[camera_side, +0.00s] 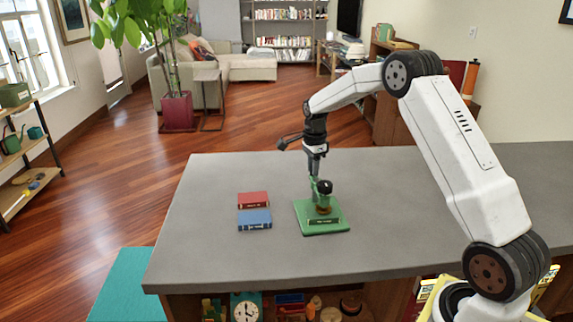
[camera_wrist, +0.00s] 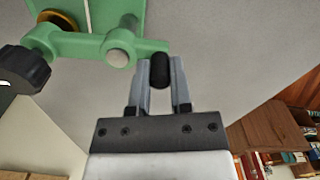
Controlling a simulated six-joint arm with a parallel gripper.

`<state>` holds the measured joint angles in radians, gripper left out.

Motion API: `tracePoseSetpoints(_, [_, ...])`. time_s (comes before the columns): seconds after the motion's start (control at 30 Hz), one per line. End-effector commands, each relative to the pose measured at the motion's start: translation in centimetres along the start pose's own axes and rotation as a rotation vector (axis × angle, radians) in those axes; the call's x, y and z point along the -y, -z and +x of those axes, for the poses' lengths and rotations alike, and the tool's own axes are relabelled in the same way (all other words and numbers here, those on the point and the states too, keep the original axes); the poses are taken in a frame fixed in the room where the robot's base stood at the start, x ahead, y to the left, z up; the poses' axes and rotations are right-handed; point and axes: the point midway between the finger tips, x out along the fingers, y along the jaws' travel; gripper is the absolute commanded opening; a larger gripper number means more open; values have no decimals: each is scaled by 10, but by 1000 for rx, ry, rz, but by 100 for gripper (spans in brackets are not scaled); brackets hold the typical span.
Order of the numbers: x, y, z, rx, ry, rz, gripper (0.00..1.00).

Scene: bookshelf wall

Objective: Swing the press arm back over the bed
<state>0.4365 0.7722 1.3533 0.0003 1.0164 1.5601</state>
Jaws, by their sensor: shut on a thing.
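The green press (camera_side: 340,222) stands on the grey tabletop, with a flat green base, a dark knob (camera_side: 325,187) on top and a brass-coloured part low down. In the wrist view the green press arm (camera_wrist: 90,46) runs across the upper left, with a black knob (camera_wrist: 22,70) at its left end. A brass disc (camera_wrist: 58,18) shows partly beside the arm. My gripper (camera_wrist: 161,68) is shut on the black handle (camera_wrist: 160,72) at the arm's right end. In the side view my gripper (camera_side: 315,174) is at the press's rear left. Whether the arm lines up with the bed is unclear.
A red book (camera_side: 253,199) and a blue book (camera_side: 254,220) lie left of the press. The tabletop (camera_side: 225,175) is otherwise clear around them. Its front edge has shelves with small items below. A potted plant (camera_side: 177,110) and a sofa stand well beyond.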

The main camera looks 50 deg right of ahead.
Motion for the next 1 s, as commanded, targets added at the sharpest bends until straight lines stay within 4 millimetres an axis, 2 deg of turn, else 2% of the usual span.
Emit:
tracePoseSetpoints(0.57, [0, 2, -1, 0, 4, 46, 0])
tracePoseSetpoints(0.6, [0, 3, -1, 0, 4, 46, 38])
tracePoseSetpoints(1.0, [0, 2, -2, 0, 2, 43, 40])
